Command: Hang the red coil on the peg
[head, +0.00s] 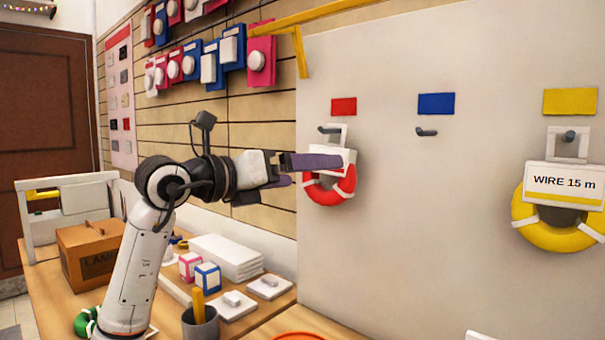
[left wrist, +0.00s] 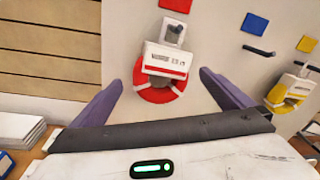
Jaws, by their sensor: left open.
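The red coil (head: 331,194) hangs against the board below the red square (head: 343,106), with its white label and hanger at the peg (head: 329,130). In the left wrist view the red coil (left wrist: 158,95) is upright between and beyond my fingers, apart from them. My left gripper (head: 316,170) is open and empty, its purple fingers pointing at the coil's label. In the head view the fingers cover part of the label. Whether the hanger is fully seated on the peg is hard to tell. My right gripper is not in view.
An empty peg (head: 427,132) sits under the blue square (head: 436,104). A yellow coil (head: 548,233) hangs at the right under the yellow square (head: 570,102). The bench below holds a cardboard box (head: 88,252), a grey cup (head: 200,324) and white plates.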

